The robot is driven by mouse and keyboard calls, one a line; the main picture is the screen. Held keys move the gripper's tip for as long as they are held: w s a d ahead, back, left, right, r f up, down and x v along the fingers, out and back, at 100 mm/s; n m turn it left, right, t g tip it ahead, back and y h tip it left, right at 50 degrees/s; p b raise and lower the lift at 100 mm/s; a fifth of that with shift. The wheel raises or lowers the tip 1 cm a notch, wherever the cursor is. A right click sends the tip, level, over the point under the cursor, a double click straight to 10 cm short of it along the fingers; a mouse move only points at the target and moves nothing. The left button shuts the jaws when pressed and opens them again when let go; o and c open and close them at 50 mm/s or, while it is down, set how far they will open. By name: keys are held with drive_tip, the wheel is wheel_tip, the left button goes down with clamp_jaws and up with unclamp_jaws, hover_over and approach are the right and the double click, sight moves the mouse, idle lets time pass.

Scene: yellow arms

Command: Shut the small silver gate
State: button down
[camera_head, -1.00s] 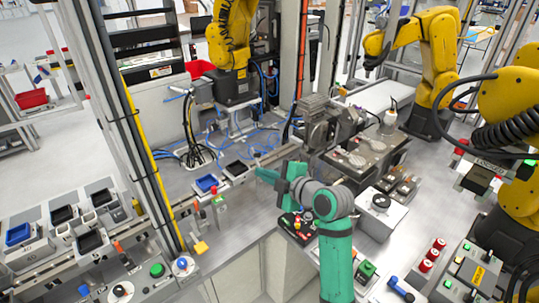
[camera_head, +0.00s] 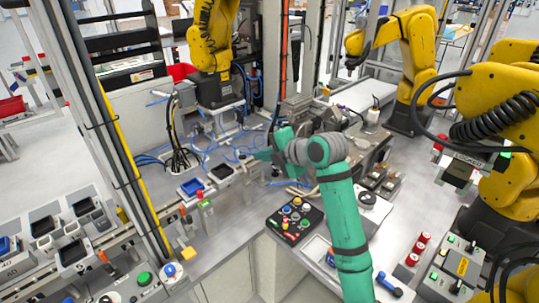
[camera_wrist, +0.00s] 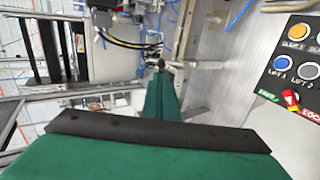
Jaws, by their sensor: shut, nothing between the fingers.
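My green gripper (camera_head: 263,155) is stretched out over the far part of the metal work table. Its fingers are together and empty; they also show in the wrist view (camera_wrist: 162,72), pointing away from the camera. In the head view the fingertips are just right of a small black tray (camera_head: 221,171), near the conveyor rail. I cannot pick out the small silver gate with certainty in either view; my arm and hand hide part of the table behind them.
A blue tray (camera_head: 192,187), loose blue cables (camera_head: 233,152) and yellow arms (camera_head: 415,60) surround the table. A yellow-edged post (camera_head: 130,150) stands left.

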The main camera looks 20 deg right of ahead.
sight(243, 156)
drive_tip(key=x, duration=0.7)
drive_tip(key=shift+w+r, duration=0.1)
drive_tip(key=shift+w, duration=0.05)
